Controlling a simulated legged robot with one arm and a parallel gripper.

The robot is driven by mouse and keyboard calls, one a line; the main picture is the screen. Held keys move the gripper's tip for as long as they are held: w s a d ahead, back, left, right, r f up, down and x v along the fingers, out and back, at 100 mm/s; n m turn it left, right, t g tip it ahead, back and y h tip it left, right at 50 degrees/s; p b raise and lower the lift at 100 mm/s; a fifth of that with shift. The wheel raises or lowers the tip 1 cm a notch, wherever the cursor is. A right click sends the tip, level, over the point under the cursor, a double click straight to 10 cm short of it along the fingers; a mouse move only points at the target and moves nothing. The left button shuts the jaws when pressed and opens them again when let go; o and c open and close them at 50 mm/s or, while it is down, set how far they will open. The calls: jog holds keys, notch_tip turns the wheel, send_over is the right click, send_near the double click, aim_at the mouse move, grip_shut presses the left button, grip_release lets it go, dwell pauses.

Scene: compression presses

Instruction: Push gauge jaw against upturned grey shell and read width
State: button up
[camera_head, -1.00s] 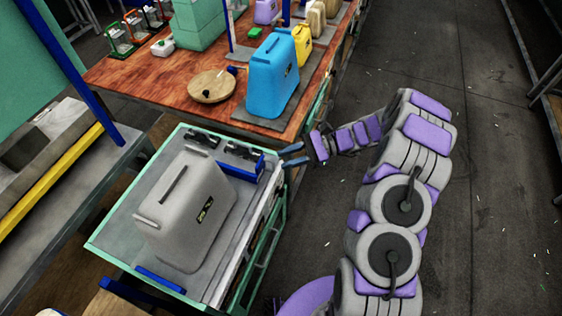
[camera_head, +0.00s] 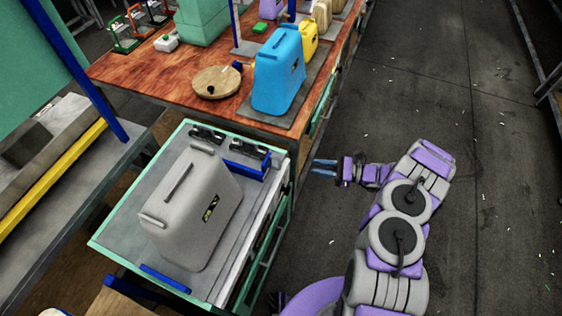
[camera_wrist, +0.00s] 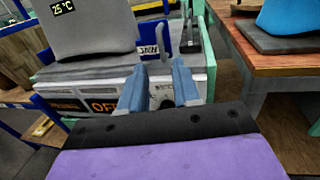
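The grey shell (camera_head: 190,215) lies on the grey top of a green-edged bench in the head view, with a small dark display on its side. In the wrist view the shell (camera_wrist: 85,30) stands at upper left, its display reading 25 °C. A blue block with dark fittings (camera_head: 245,165) sits at the bench's far right corner. I cannot tell which part is the gauge jaw; a grey upright piece (camera_wrist: 164,40) stands beside a small display in the wrist view. My gripper (camera_head: 314,167) is right of the bench, clear of it, its blue fingers apart and nothing between them.
A wooden table (camera_head: 160,80) behind the bench holds a blue canister (camera_head: 278,72), a yellow one (camera_head: 307,45) and a round wooden dish (camera_head: 217,82). The bench front (camera_wrist: 60,75) carries an orange OFF display. Dark floor to the right is free.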

aim_at(280, 161)
jog(key=a, duration=0.4)
jog(key=w+a+b, duration=0.1)
jog(key=a, duration=0.4)
jog(key=w+a+b, duration=0.1)
jog(key=a, duration=0.4)
grip_shut()
